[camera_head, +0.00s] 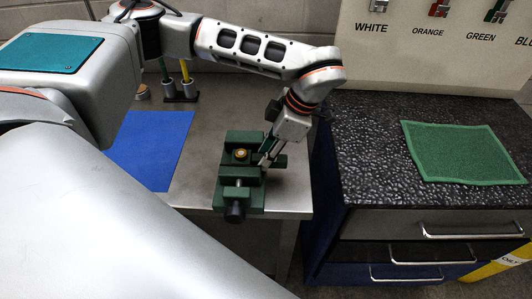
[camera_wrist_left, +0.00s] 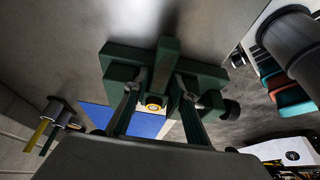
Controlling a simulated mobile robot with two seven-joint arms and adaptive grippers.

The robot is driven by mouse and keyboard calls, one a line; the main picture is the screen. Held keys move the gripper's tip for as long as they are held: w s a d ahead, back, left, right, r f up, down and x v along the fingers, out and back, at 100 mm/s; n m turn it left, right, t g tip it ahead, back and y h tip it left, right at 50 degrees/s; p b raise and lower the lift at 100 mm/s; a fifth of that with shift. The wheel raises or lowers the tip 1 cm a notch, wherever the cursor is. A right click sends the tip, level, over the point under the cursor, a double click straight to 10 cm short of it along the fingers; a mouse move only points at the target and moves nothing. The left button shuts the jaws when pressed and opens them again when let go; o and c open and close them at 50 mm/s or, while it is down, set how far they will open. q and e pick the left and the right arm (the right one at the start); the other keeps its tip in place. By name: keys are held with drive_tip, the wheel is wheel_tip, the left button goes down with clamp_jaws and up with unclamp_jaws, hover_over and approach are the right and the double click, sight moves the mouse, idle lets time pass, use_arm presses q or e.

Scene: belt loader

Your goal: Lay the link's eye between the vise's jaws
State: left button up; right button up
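The green vise (camera_head: 232,193) stands near the front right corner of the grey bench, its dark screw end toward the front. It also shows in the left wrist view (camera_wrist_left: 122,53). A round brass-coloured eye (camera_head: 241,154) sits at the vise's jaws; in the left wrist view it is a yellow ring (camera_wrist_left: 154,103) between my fingers. I cannot tell how much of the link lies below it. My left gripper (camera_head: 267,158) reaches down at the vise's right side. In the left wrist view its fingers (camera_wrist_left: 158,84) are spread apart, with nothing visibly pinched. My right gripper is not in view.
A blue mat (camera_head: 155,150) lies left of the vise, with a holder (camera_head: 181,97) of upright tools behind it. A speckled black counter (camera_head: 375,155) with a green mat (camera_head: 465,152) stands right, above drawers. A labelled panel (camera_head: 400,55) with hooks rises behind.

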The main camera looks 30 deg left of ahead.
use_arm(q)
drive_tip(key=b+v, duration=0.1)
drive_tip(key=v, duration=1.1)
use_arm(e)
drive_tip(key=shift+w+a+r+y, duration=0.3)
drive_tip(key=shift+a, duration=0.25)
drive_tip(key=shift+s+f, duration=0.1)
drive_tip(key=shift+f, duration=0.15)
use_arm(q)
drive_tip(key=shift+s, duration=0.1)
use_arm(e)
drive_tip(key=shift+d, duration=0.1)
